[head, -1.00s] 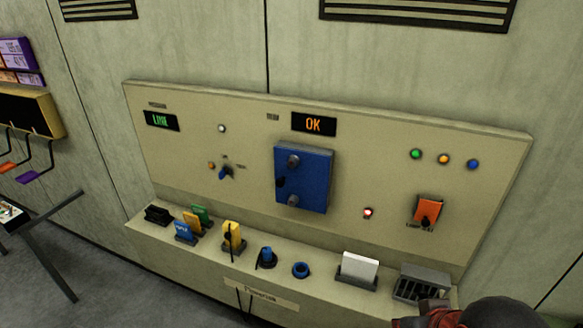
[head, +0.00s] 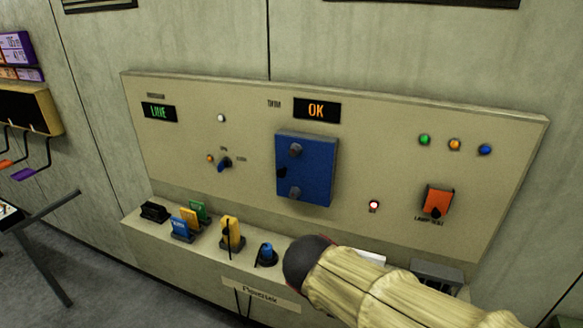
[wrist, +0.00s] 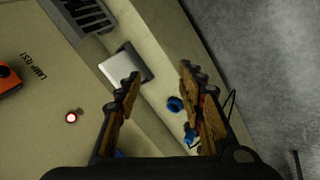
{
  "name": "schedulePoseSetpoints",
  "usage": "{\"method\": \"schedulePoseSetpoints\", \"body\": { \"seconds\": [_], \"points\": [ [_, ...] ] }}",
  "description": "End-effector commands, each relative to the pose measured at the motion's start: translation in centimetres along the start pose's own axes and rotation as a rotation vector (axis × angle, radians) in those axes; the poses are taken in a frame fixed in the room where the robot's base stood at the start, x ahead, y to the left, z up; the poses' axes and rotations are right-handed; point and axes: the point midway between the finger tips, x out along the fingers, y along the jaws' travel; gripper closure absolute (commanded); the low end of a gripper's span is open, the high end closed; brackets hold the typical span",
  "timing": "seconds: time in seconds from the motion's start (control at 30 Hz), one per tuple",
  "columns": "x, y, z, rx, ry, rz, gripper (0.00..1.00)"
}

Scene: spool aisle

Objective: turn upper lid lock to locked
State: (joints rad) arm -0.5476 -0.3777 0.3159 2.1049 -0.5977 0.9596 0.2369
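The blue lid (head: 318,172) is a box on the sloped panel, below the orange OK display. The upper lid lock (head: 295,150) is a round grey knob near its top left. The lower lid lock (head: 295,194) is a similar knob near its bottom. Whether either is locked is too small to tell. My gripper (wrist: 160,80) shows in the wrist view with its two fingers apart and nothing between them. It is over the ledge side of the panel, away from the lid. In the head view my arm hides the fingers.
The ledge holds a black block (head: 155,212), several coloured tags, a yellow piece (head: 231,232) and a blue plug (head: 267,254). A white card (wrist: 118,67), blue ring (wrist: 175,104) and slotted rack (wrist: 90,13) show in the wrist view. An orange switch (head: 438,200) sits right.

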Motion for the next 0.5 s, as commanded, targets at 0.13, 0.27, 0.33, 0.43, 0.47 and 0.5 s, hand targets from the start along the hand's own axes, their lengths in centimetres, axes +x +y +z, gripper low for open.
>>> {"method": "schedulePoseSetpoints", "body": {
  "seconds": [0.13,0.27,0.33,0.43,0.47,0.5],
  "points": [
    [1.4,0.5,-7.6,-0.066,0.078,0.217,0.60],
    [0.5,1.3,-14.7,-0.051,0.211,0.402,0.60],
    [-0.8,2.0,-18.5,-0.017,0.305,0.494,0.60],
    [-3.8,4.0,-23.3,0.071,0.459,0.609,0.60],
    [-5.0,4.8,-24.6,0.107,0.510,0.639,0.60],
    [-6.7,5.9,-26.1,0.157,0.580,0.671,0.60]
  ]
}}
